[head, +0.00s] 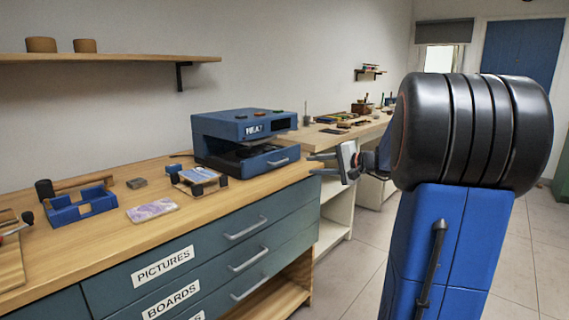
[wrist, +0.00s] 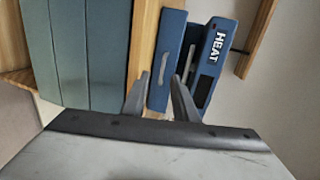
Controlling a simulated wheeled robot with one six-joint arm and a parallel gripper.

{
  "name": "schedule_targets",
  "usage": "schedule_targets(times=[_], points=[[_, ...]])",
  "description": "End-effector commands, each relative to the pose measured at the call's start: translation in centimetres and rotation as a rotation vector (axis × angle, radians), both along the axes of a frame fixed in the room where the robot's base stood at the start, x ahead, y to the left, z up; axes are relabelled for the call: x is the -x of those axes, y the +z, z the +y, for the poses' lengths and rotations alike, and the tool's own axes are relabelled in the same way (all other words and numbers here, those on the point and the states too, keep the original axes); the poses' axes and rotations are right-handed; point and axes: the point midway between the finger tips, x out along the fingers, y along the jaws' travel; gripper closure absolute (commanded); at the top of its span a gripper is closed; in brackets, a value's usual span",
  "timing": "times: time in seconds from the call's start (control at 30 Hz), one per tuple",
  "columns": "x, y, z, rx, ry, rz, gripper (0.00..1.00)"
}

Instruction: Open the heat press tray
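The blue heat press (head: 243,128) stands at the right end of the wooden counter.
A small wooden rack (head: 199,181), a patterned slab (head: 152,210) and a blue holder (head: 82,206) sit on the counter (head: 110,240) left of the press. Labelled drawers (head: 240,225) are below. A shelf (head: 110,58) hangs above.

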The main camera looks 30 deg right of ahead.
Motion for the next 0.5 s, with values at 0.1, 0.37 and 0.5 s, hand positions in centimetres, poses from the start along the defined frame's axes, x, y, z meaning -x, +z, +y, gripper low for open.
schedule_targets(times=[0.1, 0.37, 0.5], points=[[-0.5, 0.4, -2.3, -0.024, -0.036, -0.026, 0.74], [-2.6, 0.1, -2.0, -0.030, -0.042, -0.036, 0.74], [-4.8, -0.5, -1.1, -0.031, -0.040, -0.035, 0.74]])
